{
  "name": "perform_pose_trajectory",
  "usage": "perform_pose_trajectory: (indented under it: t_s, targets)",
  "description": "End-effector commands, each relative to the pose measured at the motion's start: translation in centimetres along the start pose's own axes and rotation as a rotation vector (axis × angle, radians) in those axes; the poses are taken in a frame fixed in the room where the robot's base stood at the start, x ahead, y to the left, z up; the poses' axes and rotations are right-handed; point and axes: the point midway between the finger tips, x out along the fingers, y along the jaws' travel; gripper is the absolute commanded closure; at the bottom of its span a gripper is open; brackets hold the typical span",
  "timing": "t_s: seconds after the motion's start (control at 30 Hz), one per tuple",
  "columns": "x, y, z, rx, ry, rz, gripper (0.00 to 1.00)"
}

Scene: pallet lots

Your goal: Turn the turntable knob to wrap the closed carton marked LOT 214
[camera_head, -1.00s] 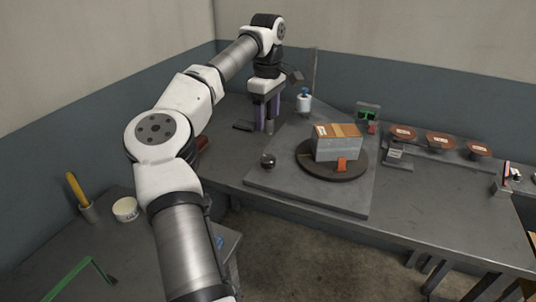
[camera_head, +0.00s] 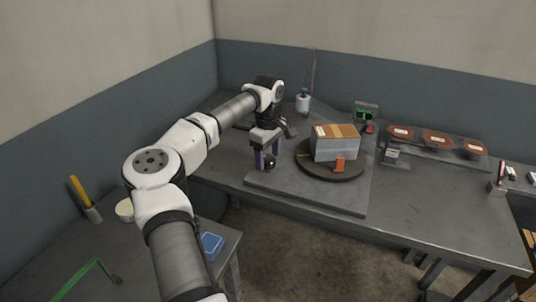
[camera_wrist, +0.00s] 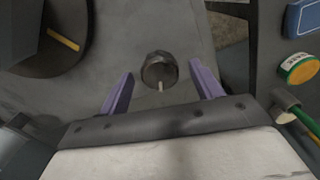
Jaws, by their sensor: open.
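The carton (camera_head: 338,131) sits closed on the dark round turntable (camera_head: 320,174). Its top is brown with a white label too small to read, and its sides look grey. The dark turntable knob (camera_head: 271,163) stands on the grey base plate, left of the turntable; it also shows in the wrist view (camera_wrist: 158,66) with a pale pointer mark. My gripper (camera_head: 266,164) is low over the knob. In the wrist view my gripper (camera_wrist: 162,72) is open, with the knob between its purple fingertips and gaps on both sides. Part of the turntable (camera_wrist: 40,55) shows at upper left there.
An orange tag (camera_head: 340,164) stands at the turntable's front edge. A white roll (camera_head: 303,102) with a blue top and a thin post are behind. A blue box (camera_head: 212,246) lies on the near table.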

Motion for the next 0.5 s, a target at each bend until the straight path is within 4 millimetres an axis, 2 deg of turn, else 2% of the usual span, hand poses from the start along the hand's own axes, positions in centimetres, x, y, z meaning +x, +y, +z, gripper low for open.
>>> perform_pose_trajectory:
  t_s: [0.13, 0.37, 0.5]
  targets:
    - [0.72, -0.04, 0.01, 0.0, 0.0, -0.001, 0.35]
    - [0.79, -0.02, 0.0, 0.0, 0.001, -0.001, 0.35]
    - [0.77, -0.02, 0.01, 0.0, 0.0, 0.0, 0.51]
